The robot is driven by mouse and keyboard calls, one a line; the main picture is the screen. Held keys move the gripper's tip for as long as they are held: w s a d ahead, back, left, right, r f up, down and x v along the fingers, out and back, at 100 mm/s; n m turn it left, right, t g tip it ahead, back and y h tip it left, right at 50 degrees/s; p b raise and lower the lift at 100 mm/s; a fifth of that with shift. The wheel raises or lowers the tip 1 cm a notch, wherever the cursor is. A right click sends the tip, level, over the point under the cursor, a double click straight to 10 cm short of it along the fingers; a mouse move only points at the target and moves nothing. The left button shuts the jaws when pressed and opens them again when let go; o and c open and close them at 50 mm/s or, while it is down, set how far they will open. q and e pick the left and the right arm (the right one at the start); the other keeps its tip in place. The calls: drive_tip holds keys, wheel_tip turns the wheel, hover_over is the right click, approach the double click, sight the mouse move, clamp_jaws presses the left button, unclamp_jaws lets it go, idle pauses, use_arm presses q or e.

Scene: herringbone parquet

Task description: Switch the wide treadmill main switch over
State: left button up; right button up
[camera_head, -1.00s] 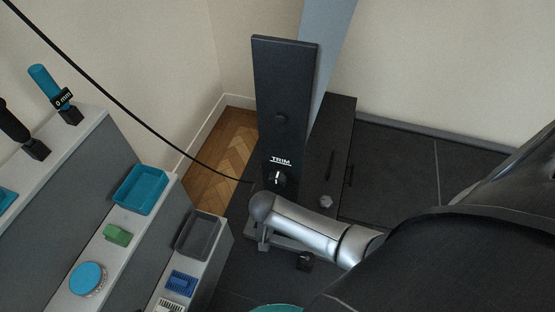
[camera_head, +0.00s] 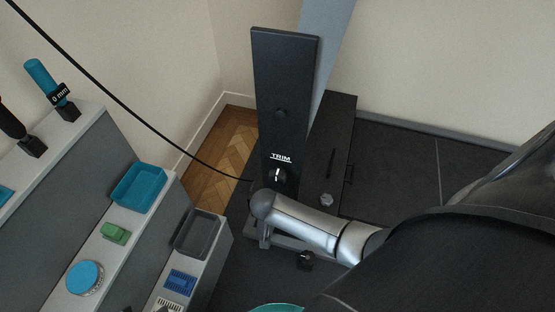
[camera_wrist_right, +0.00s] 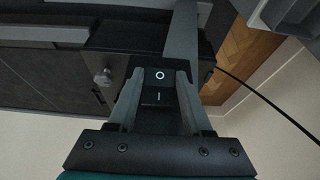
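In the right wrist view a black rocker switch (camera_wrist_right: 158,86) marked O and I sits between the two grey fingers of my right gripper (camera_wrist_right: 159,78). The fingers are spread, one on each side of the switch; whether they touch its housing I cannot tell. O is at the top and I below it; which side is pressed in I cannot make out. In the head view my right arm reaches in from the right, in front of the dark machine's base (camera_head: 333,150), and hides the switch. My left gripper is not in view.
A black cable (camera_head: 130,115) crosses the left side. Stepped grey shelves (camera_head: 130,230) hold a teal tray (camera_head: 140,187), a grey tray (camera_head: 198,234) and small items.

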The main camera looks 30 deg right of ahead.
clamp_jaws()
use_arm(q)
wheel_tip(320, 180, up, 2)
drive_tip(key=shift+b, duration=0.45)
use_arm(e)
drive_tip(key=shift+s+f+t+h, duration=0.1)
drive_tip(key=shift+f+t+h, duration=0.2)
drive_tip(key=shift+t+h, duration=0.65)
drive_tip(key=o, duration=0.6)
unclamp_jaws()
